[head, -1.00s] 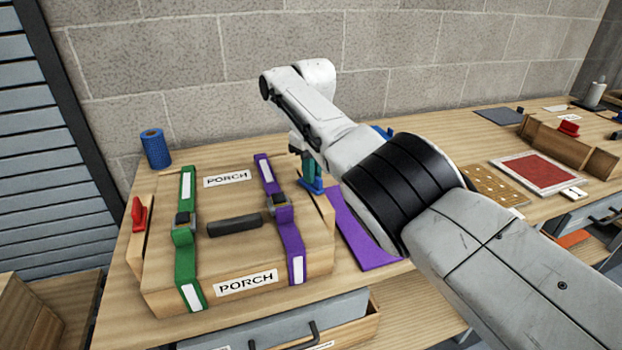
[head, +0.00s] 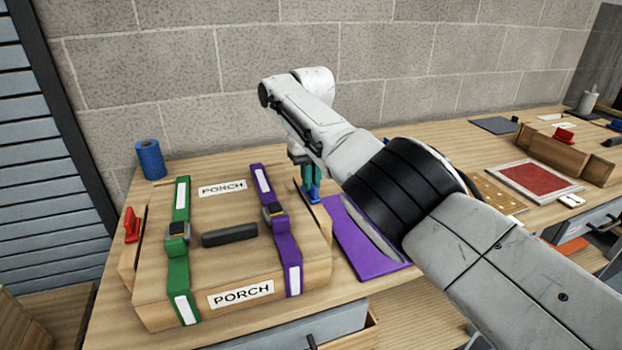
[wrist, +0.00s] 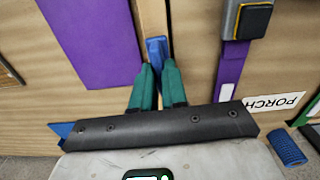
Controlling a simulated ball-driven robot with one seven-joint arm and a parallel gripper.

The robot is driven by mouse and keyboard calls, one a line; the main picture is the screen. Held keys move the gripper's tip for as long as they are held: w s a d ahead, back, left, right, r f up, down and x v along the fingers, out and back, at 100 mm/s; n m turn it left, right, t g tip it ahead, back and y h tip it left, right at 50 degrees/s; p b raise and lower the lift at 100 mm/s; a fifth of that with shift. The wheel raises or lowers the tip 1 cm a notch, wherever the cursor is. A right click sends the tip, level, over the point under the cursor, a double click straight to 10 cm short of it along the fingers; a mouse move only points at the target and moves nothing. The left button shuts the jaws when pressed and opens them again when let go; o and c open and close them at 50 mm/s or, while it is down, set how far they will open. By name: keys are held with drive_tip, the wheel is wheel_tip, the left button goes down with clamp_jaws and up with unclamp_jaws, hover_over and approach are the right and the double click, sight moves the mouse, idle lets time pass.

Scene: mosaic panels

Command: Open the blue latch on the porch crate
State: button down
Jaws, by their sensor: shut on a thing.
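The porch crate (head: 205,272) is a wooden box with a white PORCH label on its top and another on its front. A red latch (head: 131,225) is on its left side. The blue latch (head: 312,194) is at its right side, largely covered by my gripper in the head view. My gripper (head: 307,177) has teal fingers and is shut on the blue latch. In the wrist view, the latch (wrist: 156,48) stands up between and beyond the two fingertips, against a wooden strip on the crate's side.
A green strap (head: 180,240) and a purple strap (head: 284,235) run over the crate beside a dark handle (head: 229,234). A purple mat (head: 365,250) lies to the right. A blue roll (head: 150,159) stands behind left. A block wall (head: 200,80) is behind.

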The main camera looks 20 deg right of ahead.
drive_tip(key=c, duration=1.2)
unclamp_jaws()
drive_tip(key=shift+o, duration=0.2)
drive_tip(key=shift+r, duration=0.1)
wheel_tip(320, 180, up, 11)
drive_tip(key=p, duration=0.5)
drive_tip(key=shift+f, duration=0.2)
